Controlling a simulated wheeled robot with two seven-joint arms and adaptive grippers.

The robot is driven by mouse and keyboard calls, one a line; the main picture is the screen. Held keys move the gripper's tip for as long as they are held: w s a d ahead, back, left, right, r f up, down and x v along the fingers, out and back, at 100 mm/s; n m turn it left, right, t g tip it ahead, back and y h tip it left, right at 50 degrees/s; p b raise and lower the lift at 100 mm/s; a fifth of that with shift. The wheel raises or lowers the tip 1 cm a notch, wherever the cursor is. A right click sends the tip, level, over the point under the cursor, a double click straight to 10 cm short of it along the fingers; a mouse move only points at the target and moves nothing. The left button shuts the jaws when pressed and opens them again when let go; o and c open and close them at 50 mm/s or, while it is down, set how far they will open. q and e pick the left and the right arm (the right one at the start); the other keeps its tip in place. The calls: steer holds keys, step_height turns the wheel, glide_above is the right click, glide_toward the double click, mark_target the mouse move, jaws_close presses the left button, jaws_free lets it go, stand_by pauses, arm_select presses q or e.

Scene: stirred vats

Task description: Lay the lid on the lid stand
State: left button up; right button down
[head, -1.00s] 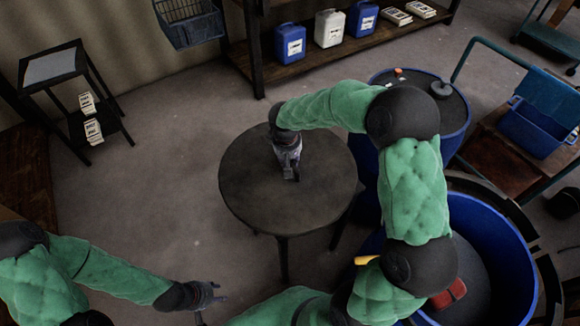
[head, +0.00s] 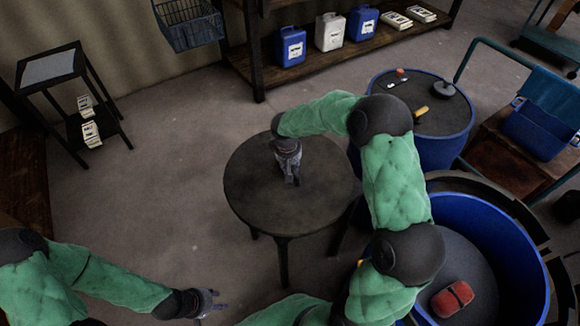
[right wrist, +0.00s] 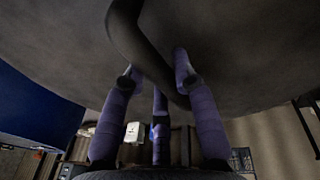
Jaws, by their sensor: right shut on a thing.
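The lid (head: 262,205) is a large dark round disc in the middle of the head view. It looks level. Dark legs (head: 284,262) of the lid stand show under its front edge; the stand's top is hidden by the lid. I cannot tell whether lid and stand touch. My right gripper (head: 291,178) is over the lid's middle. In the right wrist view its purple fingers (right wrist: 160,85) are shut on the lid's dark curved handle (right wrist: 140,45), with the disc (right wrist: 240,50) filling the upper part. My left gripper (head: 210,301) is open and empty at the lower left.
A blue vat (head: 532,262) with a red object (head: 453,298) inside is at the lower right. A second blue vat (head: 440,150) with small items on its dark top stands behind it. A shelf (head: 340,65) with jugs is at the back. Floor left of the lid is clear.

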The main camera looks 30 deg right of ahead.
steer(key=shift+w+r, duration=0.1)
steer(key=shift+r, duration=0.05)
steer(key=c, duration=1)
jaws_free()
steer(key=shift+f, duration=0.2)
steer(key=shift+r, duration=0.1)
steer(key=shift+r, duration=0.3)
steer(key=r+p, duration=0.1)
steer(key=r, duration=0.2)
steer(key=s+a+r+p, duration=0.1)
steer(key=r, duration=0.3)
steer(key=r+p, duration=0.1)
steer(key=r, duration=0.3)
steer(key=shift+s+a+r+p, duration=0.15)
steer(key=shift+s+a+p, duration=0.15)
steer(key=shift+p, duration=0.1)
